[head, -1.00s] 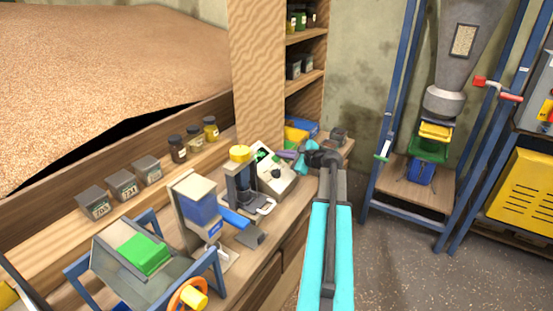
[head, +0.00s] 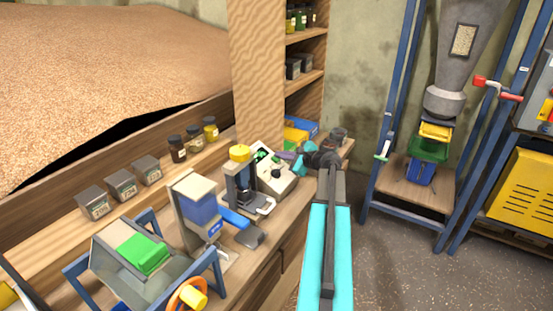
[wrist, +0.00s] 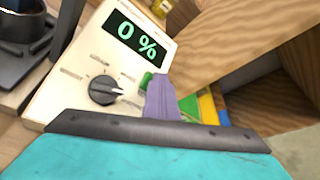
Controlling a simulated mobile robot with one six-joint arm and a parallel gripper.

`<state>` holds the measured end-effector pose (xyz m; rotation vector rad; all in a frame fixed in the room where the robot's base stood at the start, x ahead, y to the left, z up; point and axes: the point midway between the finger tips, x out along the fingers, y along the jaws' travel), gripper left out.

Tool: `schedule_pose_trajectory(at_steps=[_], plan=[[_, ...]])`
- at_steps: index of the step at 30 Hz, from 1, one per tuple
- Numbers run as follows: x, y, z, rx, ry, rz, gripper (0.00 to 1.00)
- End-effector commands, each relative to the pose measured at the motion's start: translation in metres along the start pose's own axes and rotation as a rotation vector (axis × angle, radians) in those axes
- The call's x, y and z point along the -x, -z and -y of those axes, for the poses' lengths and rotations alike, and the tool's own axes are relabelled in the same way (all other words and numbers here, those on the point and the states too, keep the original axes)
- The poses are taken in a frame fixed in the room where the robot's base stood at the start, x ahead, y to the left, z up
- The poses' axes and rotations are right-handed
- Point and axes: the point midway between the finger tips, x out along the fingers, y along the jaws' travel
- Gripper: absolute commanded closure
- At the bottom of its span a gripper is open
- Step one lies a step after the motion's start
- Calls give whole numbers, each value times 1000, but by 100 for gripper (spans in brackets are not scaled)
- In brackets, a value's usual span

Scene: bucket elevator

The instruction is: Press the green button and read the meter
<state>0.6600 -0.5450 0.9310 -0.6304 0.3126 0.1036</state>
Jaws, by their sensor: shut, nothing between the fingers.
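The meter (head: 283,185) is a pale box on the bench. In the wrist view its black display (wrist: 137,35) reads "0 %" in green digits. A dark round knob (wrist: 104,90) sits below the display. The green button (wrist: 147,79) is at the meter's right edge, partly hidden behind the purple fingers. My gripper (wrist: 161,98) is shut and empty, its tips right at the button. I cannot tell whether they touch it or whether it is pressed in. In the head view my gripper (head: 287,156) is at the meter's upper right side.
A device with a yellow top (head: 240,153) and a blue-and-grey machine (head: 198,208) stand left of the meter. A wooden post (head: 257,75) rises close behind it. Jars (head: 178,148) and grey tins (head: 122,184) line the ledge. Open floor lies to the right.

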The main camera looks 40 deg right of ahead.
Motion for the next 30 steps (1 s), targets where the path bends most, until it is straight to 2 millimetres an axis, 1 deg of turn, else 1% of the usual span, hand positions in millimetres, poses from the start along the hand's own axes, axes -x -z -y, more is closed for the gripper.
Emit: schedule_pose_trajectory(at_steps=[17,30], plan=[[-2,1,-2,0,-2,0,100],[9,-7,7,0,0,-1,100]])
